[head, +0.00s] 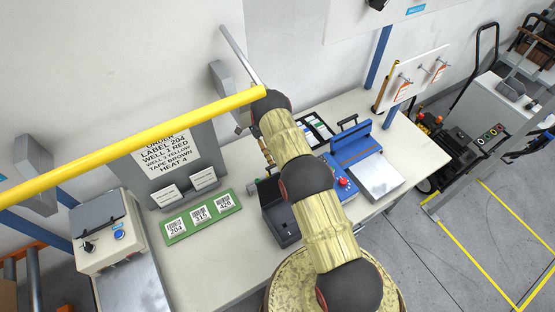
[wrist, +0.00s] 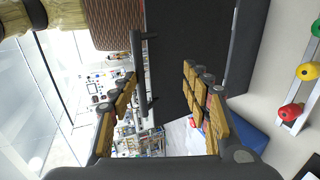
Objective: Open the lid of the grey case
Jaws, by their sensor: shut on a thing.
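A dark grey panel with a black bar handle (wrist: 139,70) fills the upper middle of the wrist view; it looks like the lid (wrist: 180,35) of the grey case. My gripper (wrist: 160,103) has its two wood-coloured fingers on either side of the panel's lower left part. The exact contact is hard to see. In the head view, a dark grey box (head: 279,222) marked 1 stands on the bench below my arm; I cannot tell if it is part of the same case. My arm hides most of my gripper there.
A blue machine (head: 350,146) with a red knob and a metal plate stands right of my arm on the bench (head: 240,265). A green card (head: 201,216) with several codes lies left. A yellow bar (head: 130,145) crosses the head view in front of the sign board.

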